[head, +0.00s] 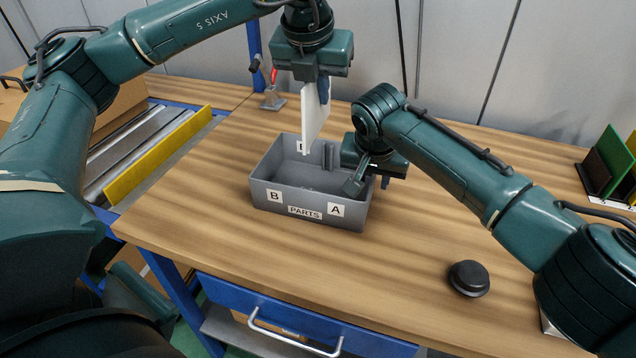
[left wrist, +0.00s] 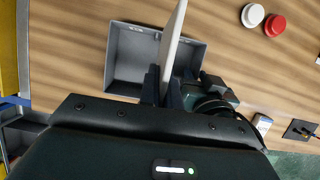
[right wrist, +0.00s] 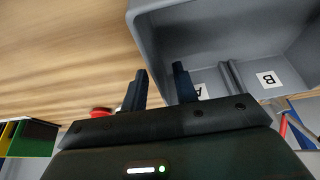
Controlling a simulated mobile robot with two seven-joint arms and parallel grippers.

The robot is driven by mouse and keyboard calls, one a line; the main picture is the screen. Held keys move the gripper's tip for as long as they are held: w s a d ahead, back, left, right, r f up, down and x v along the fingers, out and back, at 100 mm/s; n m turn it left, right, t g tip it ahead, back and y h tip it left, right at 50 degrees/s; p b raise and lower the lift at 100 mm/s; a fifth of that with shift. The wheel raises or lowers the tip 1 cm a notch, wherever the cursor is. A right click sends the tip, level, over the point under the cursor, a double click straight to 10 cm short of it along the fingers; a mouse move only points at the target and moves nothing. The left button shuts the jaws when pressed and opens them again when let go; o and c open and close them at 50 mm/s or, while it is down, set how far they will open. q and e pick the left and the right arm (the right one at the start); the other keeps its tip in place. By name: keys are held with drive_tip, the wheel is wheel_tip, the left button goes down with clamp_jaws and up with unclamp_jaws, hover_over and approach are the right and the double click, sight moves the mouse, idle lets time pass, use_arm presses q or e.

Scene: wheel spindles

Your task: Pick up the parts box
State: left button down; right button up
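The grey parts box (head: 338,213) stands upright on the wooden table, with labels B, A and PARTS on its front. It looks empty inside, and also shows in the left wrist view (left wrist: 128,70) and the right wrist view (right wrist: 215,45). My left gripper (head: 318,95) is shut on a thin white panel (head: 314,122), held upright above the box's back part; the panel also shows in the left wrist view (left wrist: 172,40). My right gripper (head: 358,182) is at the box's right wall. Its fingers (right wrist: 161,88) are apart, near the rim; contact cannot be told.
A black round knob (head: 468,278) sits at the table's front right. A red-handled clamp (head: 272,95) stands behind the box. Coloured panels in a rack (head: 608,165) are at the far right. A roller conveyor with a yellow rail (head: 158,155) lies left. The table's front left is clear.

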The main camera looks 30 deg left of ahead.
drive_tip(key=shift+c, duration=0.3)
clamp_jaws()
use_arm(q)
drive_tip(key=shift+r, duration=0.1)
use_arm(e)
drive_tip(key=shift+r, duration=0.1)
use_arm(q)
drive_tip(key=shift+r+p, duration=0.25)
drive_tip(key=shift+p, duration=0.1)
use_arm(e)
drive_tip(key=shift+r, duration=0.45)
wheel_tip(320, 180, up, 3)
drive_tip(key=shift+f, duration=0.1)
use_arm(q)
drive_tip(key=shift+f, duration=0.25)
use_arm(e)
drive_tip(key=s+d, duration=0.2)
drive_tip(key=s, duration=0.6)
drive_tip(key=s+d, duration=0.3)
drive_tip(key=s, duration=0.6)
drive_tip(key=shift+s, duration=0.15)
